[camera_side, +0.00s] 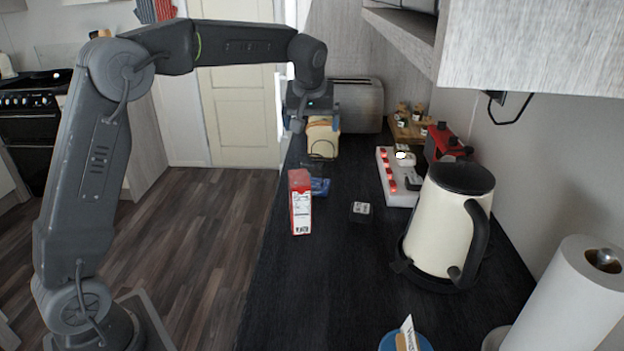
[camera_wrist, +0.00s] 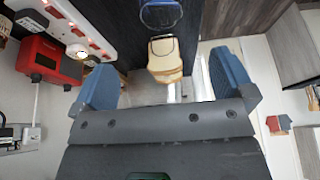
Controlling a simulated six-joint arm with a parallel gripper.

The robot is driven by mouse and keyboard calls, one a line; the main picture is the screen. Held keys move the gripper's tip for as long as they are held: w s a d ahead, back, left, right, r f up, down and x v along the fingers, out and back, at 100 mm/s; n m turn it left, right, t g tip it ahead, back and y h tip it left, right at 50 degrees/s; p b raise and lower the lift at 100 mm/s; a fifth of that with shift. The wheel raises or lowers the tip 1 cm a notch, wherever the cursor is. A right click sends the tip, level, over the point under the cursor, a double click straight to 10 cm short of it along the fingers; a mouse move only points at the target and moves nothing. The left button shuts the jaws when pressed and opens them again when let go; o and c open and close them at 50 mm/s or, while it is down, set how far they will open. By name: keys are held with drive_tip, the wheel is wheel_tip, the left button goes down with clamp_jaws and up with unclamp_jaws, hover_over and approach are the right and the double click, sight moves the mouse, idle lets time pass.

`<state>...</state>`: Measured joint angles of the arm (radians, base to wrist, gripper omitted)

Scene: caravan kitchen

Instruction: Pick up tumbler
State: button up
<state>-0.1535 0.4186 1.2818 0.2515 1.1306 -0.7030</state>
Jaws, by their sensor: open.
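My gripper (camera_side: 317,128) is at the far end of the dark worktop. Its two blue fingers are wide apart, and I see nothing gripped between them. They also show in the wrist view (camera_wrist: 165,82). A cream-and-brown thing (camera_side: 322,141) with a dark wire outline stands just below the fingers. In the wrist view it (camera_wrist: 166,58) appears between and beyond the fingertips. It looks like bread in a rack, but I cannot tell for sure. The fingers partly hide it in the side view.
A toaster (camera_side: 358,105) stands right behind my gripper. A power strip (camera_side: 393,180), cream kettle (camera_side: 447,225) and paper roll (camera_side: 570,300) line the right. The front-left worktop is clear.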

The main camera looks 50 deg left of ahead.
drive_tip(key=x, duration=1.3)
drive_tip(key=shift+a+f, duration=0.15)
drive_tip(key=shift+f, duration=0.05)
drive_tip(key=shift+r, duration=0.1)
drive_tip(key=c, duration=1.6)
drive_tip(key=shift+r, duration=0.6)
drive_tip(key=s+a+r, duration=0.7)
drive_tip(key=a+r, duration=0.1)
drive_tip(key=r, duration=0.1)
hover_over(312, 158)
wheel_tip(312, 158, down, 6)
drive_tip(key=shift+d+f, duration=0.2)
drive_tip(key=shift+f, duration=1.75)
